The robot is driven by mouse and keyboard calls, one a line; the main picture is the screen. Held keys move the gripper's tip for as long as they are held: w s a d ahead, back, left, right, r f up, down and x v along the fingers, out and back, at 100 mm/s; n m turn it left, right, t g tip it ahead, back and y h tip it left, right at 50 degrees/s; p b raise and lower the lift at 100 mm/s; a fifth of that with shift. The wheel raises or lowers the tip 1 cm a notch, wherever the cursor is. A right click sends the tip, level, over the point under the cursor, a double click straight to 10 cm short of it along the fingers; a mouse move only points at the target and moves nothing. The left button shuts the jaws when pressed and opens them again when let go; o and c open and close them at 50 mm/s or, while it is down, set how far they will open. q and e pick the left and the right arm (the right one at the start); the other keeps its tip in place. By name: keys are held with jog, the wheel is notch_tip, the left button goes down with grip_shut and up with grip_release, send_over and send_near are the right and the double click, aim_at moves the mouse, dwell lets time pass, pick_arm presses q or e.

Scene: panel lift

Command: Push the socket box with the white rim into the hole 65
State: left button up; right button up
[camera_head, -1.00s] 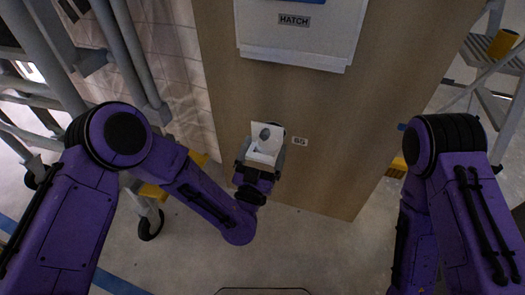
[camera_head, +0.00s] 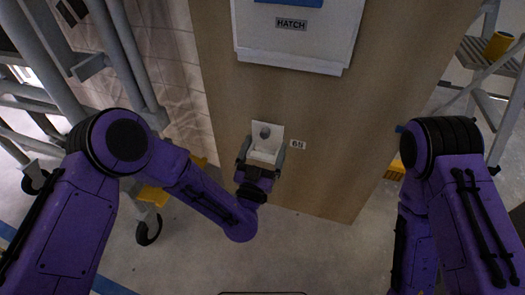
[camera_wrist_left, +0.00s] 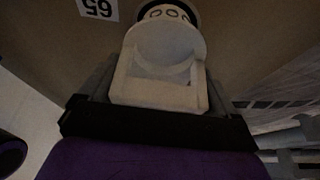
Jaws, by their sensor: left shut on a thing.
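My left gripper (camera_head: 262,157) is shut on the white socket box (camera_head: 265,154), one dark finger on each side. In the head view a pale square face with a grey round spot stands above the box's lower white part. In the left wrist view the white box (camera_wrist_left: 160,86) shows a rounded cup shape and lies close in front of a dark round opening (camera_wrist_left: 168,8), beside the label 65 (camera_wrist_left: 98,8). The box hides most of the opening. I cannot tell whether they touch. The label (camera_head: 298,145) is right of the box in the head view. My right gripper is out of view.
The brown panel (camera_head: 330,130) carries a white hatch (camera_head: 291,38) above the box. A tiled wall and grey metal frame (camera_head: 110,50) stand at the left. A stepladder (camera_head: 487,75) stands at the right. The floor in front is clear.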

aim_at(268, 144)
pick_arm(q)
jog(key=shift+w+d, duration=0.15)
jog(key=shift+w, duration=0.25)
jog(key=shift+w, duration=0.15)
jog(key=shift+w+d, duration=0.25)
jog(key=shift+w, duration=0.45)
jog(key=shift+w, duration=0.1)
jog(key=shift+w+d, duration=0.15)
jog(key=shift+w, duration=0.25)
jog(key=shift+w+d+r, duration=0.1)
jog(key=shift+w+r, duration=0.05)
jog(key=shift+r, duration=0.15)
dwell(0.4)
jog(key=shift+s+f, duration=0.1)
jog(key=shift+s, duration=0.2)
